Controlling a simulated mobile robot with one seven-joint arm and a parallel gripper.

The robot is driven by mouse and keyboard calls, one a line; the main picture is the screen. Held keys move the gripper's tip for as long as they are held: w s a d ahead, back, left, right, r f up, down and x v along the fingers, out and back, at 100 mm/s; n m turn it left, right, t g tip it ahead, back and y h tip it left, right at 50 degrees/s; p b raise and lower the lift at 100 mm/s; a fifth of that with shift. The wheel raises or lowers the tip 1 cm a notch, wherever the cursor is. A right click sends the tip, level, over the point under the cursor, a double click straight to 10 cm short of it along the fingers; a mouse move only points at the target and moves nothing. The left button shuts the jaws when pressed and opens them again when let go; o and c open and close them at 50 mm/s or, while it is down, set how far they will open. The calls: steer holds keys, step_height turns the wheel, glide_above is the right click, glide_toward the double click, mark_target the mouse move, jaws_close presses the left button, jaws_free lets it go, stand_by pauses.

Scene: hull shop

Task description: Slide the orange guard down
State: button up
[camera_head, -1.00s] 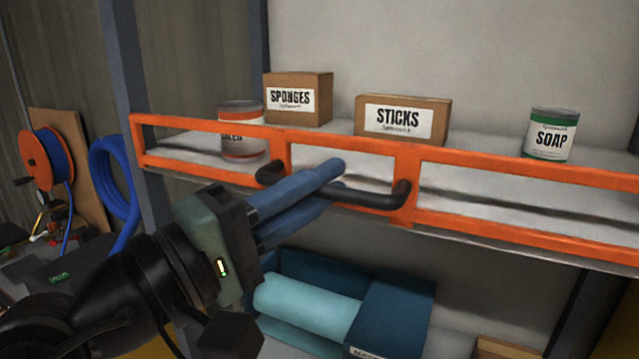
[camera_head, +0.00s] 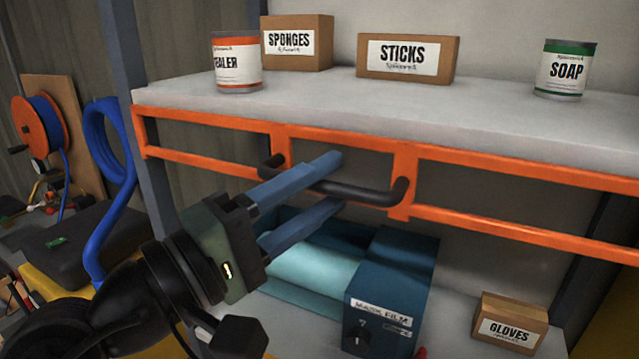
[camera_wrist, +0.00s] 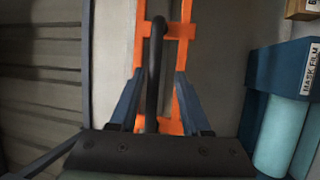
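The orange guard (camera_head: 520,164) is a long rail frame at the front of the upper shelf (camera_head: 500,122). Its top rail sits just below the shelf's top surface, so the goods above show clear of it. A black bar handle (camera_head: 375,196) stands out from the guard's middle. My gripper (camera_head: 336,183) is open at the handle, one blue finger above it and one below. In the wrist view my gripper (camera_wrist: 156,88) has the handle (camera_wrist: 153,70) between its spread fingers, with gaps on both sides. The guard (camera_wrist: 187,35) shows behind.
On the upper shelf stand a sealer can (camera_head: 237,75), a sponges box (camera_head: 300,45), a sticks box (camera_head: 405,58) and a soap can (camera_head: 562,70). Below are a blue mask film box (camera_head: 395,280) with a teal roll and a gloves box (camera_head: 512,325). A blue hose (camera_head: 105,160) hangs left.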

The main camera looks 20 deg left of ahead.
steer(key=shift+s, duration=0.1)
steer(key=b+v, duration=0.4)
steer(key=v, duration=0.9)
stand_by(0.4)
